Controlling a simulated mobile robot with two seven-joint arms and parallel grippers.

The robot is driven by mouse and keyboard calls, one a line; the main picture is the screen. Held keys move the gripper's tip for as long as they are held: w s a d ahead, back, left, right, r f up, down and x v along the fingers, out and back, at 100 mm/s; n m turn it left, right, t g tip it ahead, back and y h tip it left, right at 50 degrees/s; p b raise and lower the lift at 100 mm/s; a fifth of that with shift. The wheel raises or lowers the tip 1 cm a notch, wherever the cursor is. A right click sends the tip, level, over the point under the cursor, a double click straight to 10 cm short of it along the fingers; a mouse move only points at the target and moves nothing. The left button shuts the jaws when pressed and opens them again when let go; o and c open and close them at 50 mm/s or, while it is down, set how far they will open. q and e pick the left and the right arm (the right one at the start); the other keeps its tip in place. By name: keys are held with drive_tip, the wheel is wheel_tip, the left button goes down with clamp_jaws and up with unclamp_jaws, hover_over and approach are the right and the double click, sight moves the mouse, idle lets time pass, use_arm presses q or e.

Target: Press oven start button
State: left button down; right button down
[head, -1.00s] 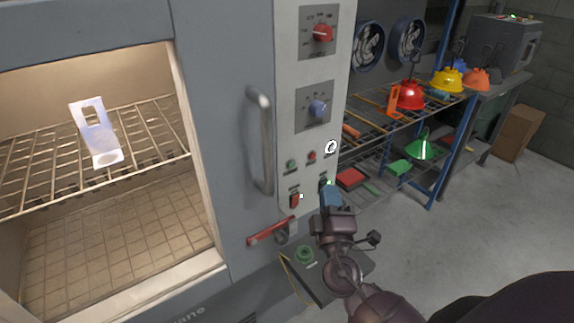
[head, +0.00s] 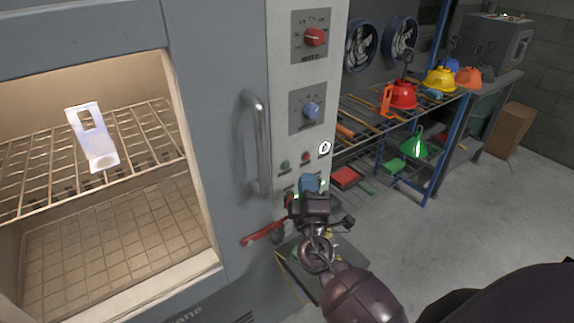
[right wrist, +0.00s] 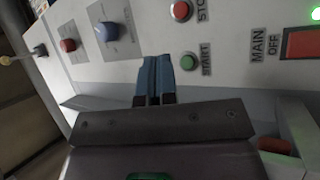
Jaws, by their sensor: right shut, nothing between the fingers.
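The oven's control panel (head: 318,85) stands right of the lit oven chamber. The green start button (head: 285,167) is low on the panel, left of the red stop button (head: 306,156). In the right wrist view the green button (right wrist: 188,62) sits beside the START label, right of my fingertips, with the red stop button (right wrist: 181,11) above it. My right gripper (head: 310,182) is shut and empty, just below the two buttons. In the right wrist view its blue fingers (right wrist: 155,78) are together; contact with the panel cannot be told. My left gripper is not in view.
A vertical door handle (head: 256,145) is left of the panel. A red lever (head: 263,233) sticks out below it. A red main switch (right wrist: 303,43) shows in the right wrist view.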

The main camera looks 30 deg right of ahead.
sight(286, 166)
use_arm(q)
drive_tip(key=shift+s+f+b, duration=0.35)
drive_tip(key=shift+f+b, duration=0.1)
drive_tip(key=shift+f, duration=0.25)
use_arm(e)
drive_tip(key=shift+w+a, duration=0.15)
drive_tip(key=shift+w, duration=1.5)
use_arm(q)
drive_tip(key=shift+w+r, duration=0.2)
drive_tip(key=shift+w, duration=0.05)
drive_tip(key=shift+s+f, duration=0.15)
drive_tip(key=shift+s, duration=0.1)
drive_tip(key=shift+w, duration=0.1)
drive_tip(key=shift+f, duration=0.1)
use_arm(e)
drive_tip(key=shift+w, duration=0.1)
drive_tip(key=shift+w+b, duration=0.3)
drive_tip(key=shift+b, duration=0.05)
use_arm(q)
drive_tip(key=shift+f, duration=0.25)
